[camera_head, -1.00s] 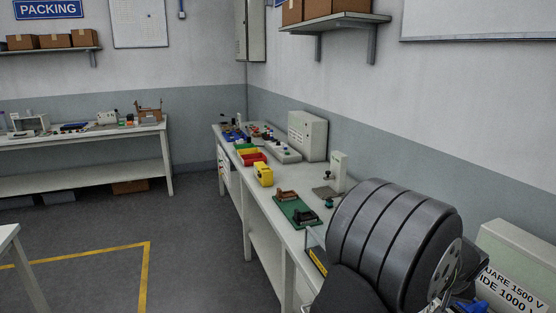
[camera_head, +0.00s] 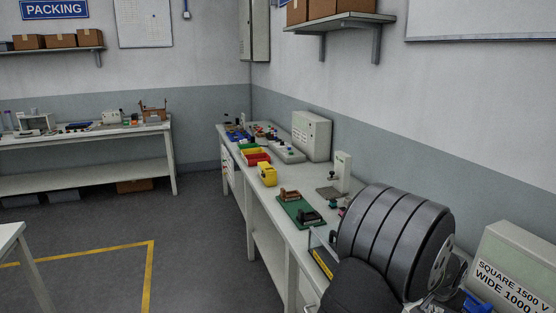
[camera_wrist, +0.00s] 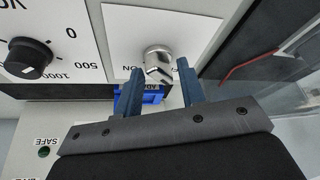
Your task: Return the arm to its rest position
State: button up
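My arm, dark grey and ribbed, fills the lower right of the head view. Its gripper end is mostly hidden there behind my own links and the frame edge. In the wrist view my gripper (camera_wrist: 159,78) has two blue fingers standing apart. A silver knob (camera_wrist: 158,62) on a white panel, beside the letters "ON", shows between the fingertips. I see a gap on each side of it, but cannot tell how far it lies beyond the tips. A blue part (camera_wrist: 140,97) sits behind the fingers.
A pale box labelled "SQUARE 1500 V" (camera_head: 520,262) stands right of my arm. The bench (camera_head: 262,203) holds a green board (camera_head: 300,212), a yellow device (camera_head: 267,174) and coloured bins (camera_head: 256,157). A black dial (camera_wrist: 28,59) is at left in the wrist view. Open floor lies left of the bench.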

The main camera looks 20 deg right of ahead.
jog(key=v, duration=1.7)
jog(key=shift+a+r, duration=0.15)
jog(key=shift+a, duration=0.05)
jog(key=shift+c, duration=0.3)
dwell(0.4)
